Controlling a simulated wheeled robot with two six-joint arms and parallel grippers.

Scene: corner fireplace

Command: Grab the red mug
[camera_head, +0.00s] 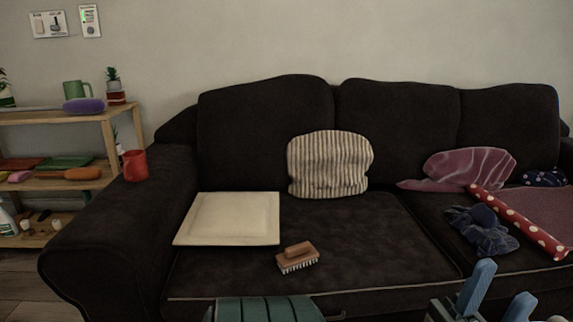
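The red mug (134,165) stands upright on the left armrest of the dark sofa (110,215), close to the wooden shelf.
A cream square board (228,218), a brush (297,257) and a striped cushion (330,165) are on the seat. A green ribbed object (265,309) is cut off below.

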